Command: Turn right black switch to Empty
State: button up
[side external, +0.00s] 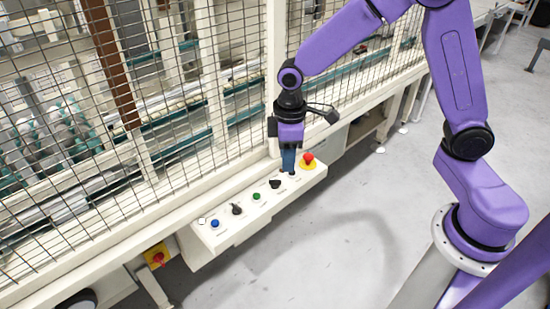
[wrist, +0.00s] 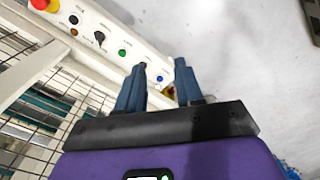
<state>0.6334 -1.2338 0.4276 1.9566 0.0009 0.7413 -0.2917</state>
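The pale control panel (side external: 232,232) carries a row of controls. The right black switch (side external: 275,184) is just right of the green button (side external: 256,196); its knob also shows in the wrist view (wrist: 99,37). The other black switch (side external: 237,209) lies between the green and blue buttons. My gripper (side external: 289,170) points down over the right part of the panel, between the right black switch and the red button. In the wrist view the blue fingers (wrist: 160,70) are apart with nothing between them. I cannot read the switch labels or tell whether a fingertip touches the panel.
A red stop button (side external: 308,158) on yellow stands at the panel's right end, close to my gripper. A blue button (side external: 214,222) is at the left end. A wire mesh fence (side external: 120,120) rises behind the panel. The grey floor (side external: 330,240) in front is clear.

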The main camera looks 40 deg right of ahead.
jog(key=w+d+f+m, duration=0.1)
jog(key=w+d+f, duration=0.2)
jog(key=w+f, duration=0.6)
jog(key=m, duration=0.1)
send_over(275, 183)
notch_tip(275, 183, down, 9)
jog(key=shift+w+d+f, duration=0.1)
jog(key=shift+f, duration=2)
jog(key=shift+w+d+f, duration=0.1)
jog(key=shift+f, duration=2)
jog(key=shift+f, duration=0.25)
